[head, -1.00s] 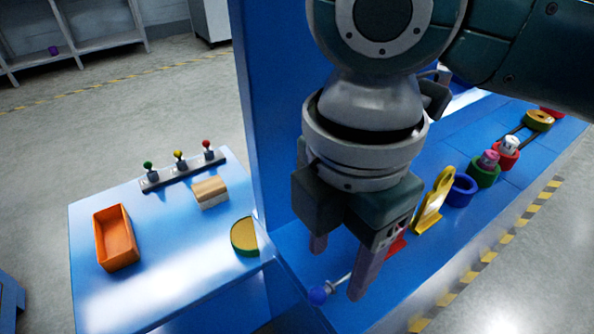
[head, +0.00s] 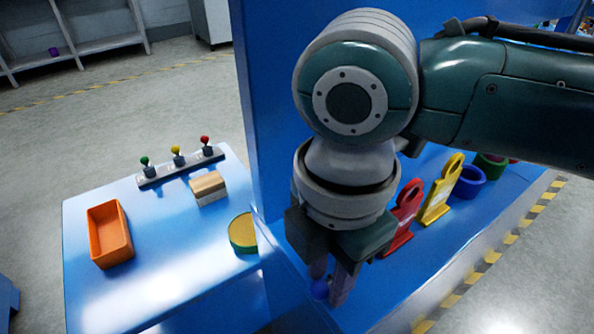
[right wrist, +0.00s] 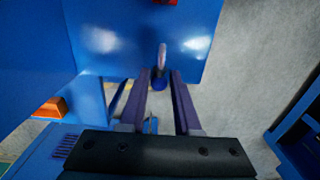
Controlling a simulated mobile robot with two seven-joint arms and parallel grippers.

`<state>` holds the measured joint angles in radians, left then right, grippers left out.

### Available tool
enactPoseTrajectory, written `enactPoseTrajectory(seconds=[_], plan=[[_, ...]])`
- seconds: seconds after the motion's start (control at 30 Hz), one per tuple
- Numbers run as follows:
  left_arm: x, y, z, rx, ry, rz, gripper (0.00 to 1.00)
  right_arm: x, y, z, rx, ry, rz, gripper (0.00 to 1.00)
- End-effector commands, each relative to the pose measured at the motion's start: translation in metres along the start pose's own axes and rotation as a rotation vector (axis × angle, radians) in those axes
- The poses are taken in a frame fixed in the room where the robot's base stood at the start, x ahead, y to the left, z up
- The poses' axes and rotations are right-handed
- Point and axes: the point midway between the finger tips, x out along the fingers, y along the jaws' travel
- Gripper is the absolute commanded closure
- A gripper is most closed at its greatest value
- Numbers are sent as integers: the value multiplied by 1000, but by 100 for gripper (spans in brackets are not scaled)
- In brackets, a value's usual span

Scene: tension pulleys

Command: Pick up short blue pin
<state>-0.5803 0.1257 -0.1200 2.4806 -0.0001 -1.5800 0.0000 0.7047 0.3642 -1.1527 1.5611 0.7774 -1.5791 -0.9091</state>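The short blue pin has a round blue head (head: 320,290) and shows low in the head view at the near end of the blue bench. In the right wrist view its blue head (right wrist: 159,83) and pale shaft (right wrist: 162,56) point away from me. My right gripper (head: 331,286) points down over the pin. Its two fingers (right wrist: 160,76) are apart, with the blue head between their tips. A gap seems to show on each side, so I see no grip. In the head view the gripper hides the pin's shaft. My left gripper is in neither view.
A blue upright panel (head: 262,130) stands left of my right arm. Red (head: 402,218) and yellow (head: 440,192) ring stands and a blue ring (head: 470,183) line the bench. The left table holds an orange tray (head: 112,262), a block (head: 208,188) and a round green-yellow piece (head: 241,233).

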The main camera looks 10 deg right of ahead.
Motion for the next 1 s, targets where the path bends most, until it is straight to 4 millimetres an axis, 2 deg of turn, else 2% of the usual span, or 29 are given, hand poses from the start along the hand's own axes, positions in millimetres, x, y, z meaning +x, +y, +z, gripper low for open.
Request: enactPoseTrajectory(seconds=[0.03, 0.27, 0.77, 1.0], plan=[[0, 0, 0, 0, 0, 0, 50, 0, 0, 0, 0, 0, 0, 76], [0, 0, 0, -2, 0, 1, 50, 0, 0, 0, 0, 0, 0, 100], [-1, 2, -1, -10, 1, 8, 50, -1, 0, 0, 1, 0, 0, 100], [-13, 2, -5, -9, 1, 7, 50, -21, -3, 0, 1, 1, 2, 100]])
